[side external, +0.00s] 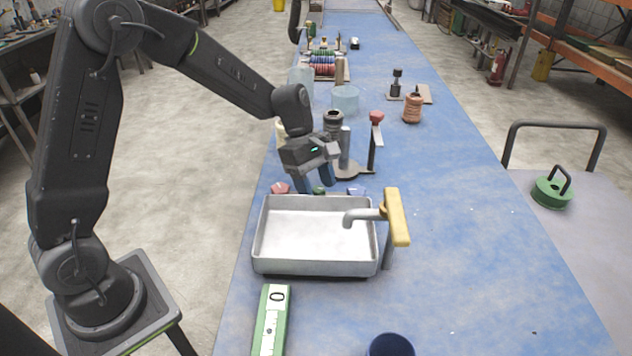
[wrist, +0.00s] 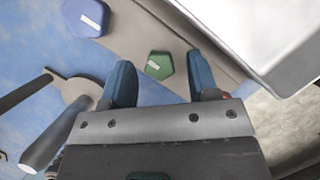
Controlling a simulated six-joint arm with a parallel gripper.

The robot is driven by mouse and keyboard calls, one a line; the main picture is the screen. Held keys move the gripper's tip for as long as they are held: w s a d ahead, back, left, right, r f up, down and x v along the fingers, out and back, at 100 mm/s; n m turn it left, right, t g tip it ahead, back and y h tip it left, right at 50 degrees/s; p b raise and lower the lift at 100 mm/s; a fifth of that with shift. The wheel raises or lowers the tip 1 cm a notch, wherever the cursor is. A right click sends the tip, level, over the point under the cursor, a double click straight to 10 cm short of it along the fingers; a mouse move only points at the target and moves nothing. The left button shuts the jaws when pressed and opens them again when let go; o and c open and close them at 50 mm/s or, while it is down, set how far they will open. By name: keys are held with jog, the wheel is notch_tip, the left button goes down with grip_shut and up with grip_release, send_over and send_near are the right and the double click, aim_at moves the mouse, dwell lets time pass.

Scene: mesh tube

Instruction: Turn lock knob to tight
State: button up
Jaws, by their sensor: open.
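Three small faceted knobs sit in a row just behind the metal tray: a red one (side external: 280,187), a green one (side external: 319,191) and a blue one (side external: 357,191). No label shows which is the lock knob. In the wrist view the green knob (wrist: 159,65) lies between my fingertips, with a white mark on its face. The blue knob (wrist: 86,17), also white-marked, is at the upper left. The red knob is mostly hidden by my right finger. My gripper (side external: 316,182) is open, pointing down above the green knob; it also shows in the wrist view (wrist: 160,72). Contact cannot be told.
The metal tray (side external: 258,240) stands in front of the knobs, with a yellow-handled spout (side external: 397,218) at its right. A grey stand with a red top (side external: 376,118) and a dark-topped cylinder (side external: 333,120) stand behind my gripper. The blue tabletop (side external: 470,240) is clear at right.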

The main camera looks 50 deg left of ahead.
jog(key=c, duration=0.9)
jog(key=shift+m, duration=0.4)
jog(key=m+g, duration=0.1)
jog(key=m, duration=0.3)
jog(key=shift+w+g, duration=0.2)
jog(key=shift+g, duration=0.2)
jog(key=m, duration=0.2)
jog(key=m+g+y, duration=0.1)
jog(key=m, duration=0.1)
jog(key=shift+w+d+m+g, duration=0.1)
jog(key=shift+d+m+g, duration=0.05)
jog(key=shift+m+g, duration=0.15)
jog(key=m+y, duration=0.1)
jog(key=m, duration=0.3)
jog(key=shift+w+d+g+y, duration=0.1)
jog(key=shift+g+y, duration=0.3)
jog(key=shift+d+r+m+y, duration=0.1)
jog(key=shift+m+y, duration=0.3)
jog(key=shift+m, duration=0.7)
jog(key=shift+d+m+y, duration=0.1)
jog(key=shift+m+y, duration=0.3)
jog(key=shift+m, duration=0.7)
